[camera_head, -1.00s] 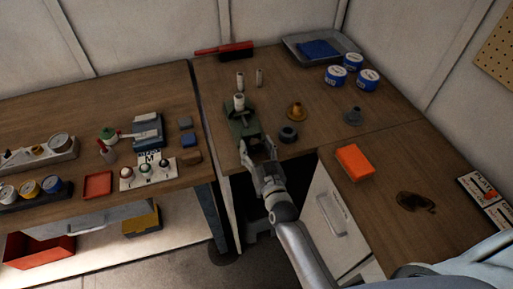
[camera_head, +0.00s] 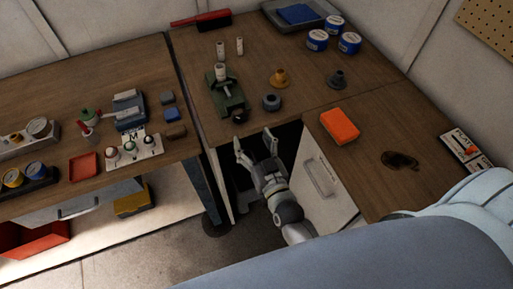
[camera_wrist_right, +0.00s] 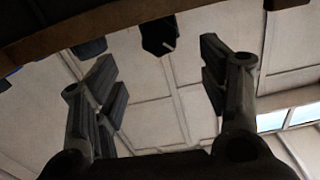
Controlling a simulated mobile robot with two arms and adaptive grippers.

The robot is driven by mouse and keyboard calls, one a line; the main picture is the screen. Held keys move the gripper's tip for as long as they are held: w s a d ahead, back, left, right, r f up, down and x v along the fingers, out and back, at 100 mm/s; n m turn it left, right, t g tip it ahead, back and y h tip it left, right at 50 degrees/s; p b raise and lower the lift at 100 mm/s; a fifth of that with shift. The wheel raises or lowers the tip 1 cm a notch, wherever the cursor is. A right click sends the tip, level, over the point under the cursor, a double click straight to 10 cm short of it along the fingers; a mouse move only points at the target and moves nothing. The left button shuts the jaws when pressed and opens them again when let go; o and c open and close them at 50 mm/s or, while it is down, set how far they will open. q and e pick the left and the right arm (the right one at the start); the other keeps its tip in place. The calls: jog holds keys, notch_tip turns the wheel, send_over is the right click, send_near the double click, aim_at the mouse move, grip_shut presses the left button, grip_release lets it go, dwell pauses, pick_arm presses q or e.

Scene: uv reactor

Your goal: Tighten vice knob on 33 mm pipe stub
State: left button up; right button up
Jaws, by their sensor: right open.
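The green vice (camera_head: 227,98) stands near the front edge of the middle bench. A pale pipe stub (camera_head: 221,73) stands upright at its rear end. The dark vice knob (camera_head: 239,117) is at its front end, by the bench edge. My right gripper (camera_head: 254,139) is open and empty in front of the bench edge, apart from the knob. In the right wrist view its spread fingers (camera_wrist_right: 160,85) have nothing between them. A dark knob-like part with a pale line (camera_wrist_right: 158,36) shows beyond them. My left gripper is not in view.
Two more pale stubs (camera_head: 231,48) stand behind the vice. A dark ring (camera_head: 271,102), a brass flanged piece (camera_head: 279,79) and a grey one (camera_head: 337,79) stand to its right. An orange block (camera_head: 339,125) lies on the right bench. A white cabinet (camera_head: 323,184) is below.

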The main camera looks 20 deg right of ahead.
jog(key=shift+s, duration=1.35)
